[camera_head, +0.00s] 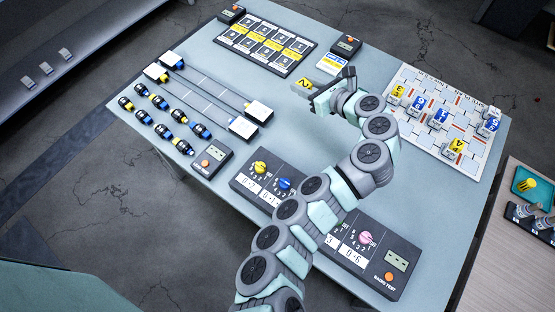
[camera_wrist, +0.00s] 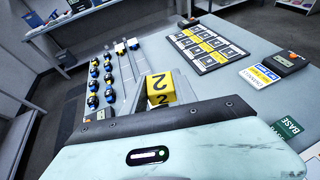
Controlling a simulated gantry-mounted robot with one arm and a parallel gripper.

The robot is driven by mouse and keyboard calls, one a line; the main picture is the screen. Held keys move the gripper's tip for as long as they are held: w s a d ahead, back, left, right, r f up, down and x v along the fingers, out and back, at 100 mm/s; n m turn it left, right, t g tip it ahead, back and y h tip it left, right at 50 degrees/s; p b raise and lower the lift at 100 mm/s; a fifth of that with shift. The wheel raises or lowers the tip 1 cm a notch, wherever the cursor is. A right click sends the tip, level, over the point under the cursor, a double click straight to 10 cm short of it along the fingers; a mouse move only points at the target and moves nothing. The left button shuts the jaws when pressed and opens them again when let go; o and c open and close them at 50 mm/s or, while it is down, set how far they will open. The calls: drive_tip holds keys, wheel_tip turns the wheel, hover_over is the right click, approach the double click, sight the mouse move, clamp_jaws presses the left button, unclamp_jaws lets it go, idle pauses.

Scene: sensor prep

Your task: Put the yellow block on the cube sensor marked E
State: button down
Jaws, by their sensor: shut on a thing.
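A yellow block (camera_head: 304,84) marked 2 is in my gripper (camera_head: 314,94), which is shut on it over the open middle of the table. The block (camera_wrist: 160,86) also shows in the wrist view, just beyond my gripper body, with its 2 facing the camera. A black panel (camera_head: 265,45) with two rows of pale, lettered cells and yellow strips lies toward the far side of the table. It also shows in the wrist view (camera_wrist: 208,50), ahead and right of the block. I cannot read which cell is marked E. My gripper and the block are apart from the panel.
A white patterned board (camera_head: 425,105) with several yellow and blue numbered blocks lies at right. Sliders (camera_head: 215,95) and small black knobs stand at left. A dial panel (camera_head: 260,180) is at the front, partly behind my arm. A small device (camera_head: 346,45) stands near the black panel.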

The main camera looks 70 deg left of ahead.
drive_tip(key=s+f+n+g+h+b, duration=0.2)
drive_tip(key=s+f+n+g+b, duration=0.1)
drive_tip(key=s+f, duration=0.2)
drive_tip(key=b, duration=0.3)
hover_over(286, 141)
wheel_tip(286, 141, down, 15)
drive_tip(key=shift+d+f, duration=0.1)
drive_tip(key=shift+f+b, duration=0.7)
drive_tip(key=shift+f, duration=1.25)
drive_tip(key=shift+f, duration=0.15)
drive_tip(key=c, duration=1)
unclamp_jaws()
drive_tip(key=shift+o, duration=0.2)
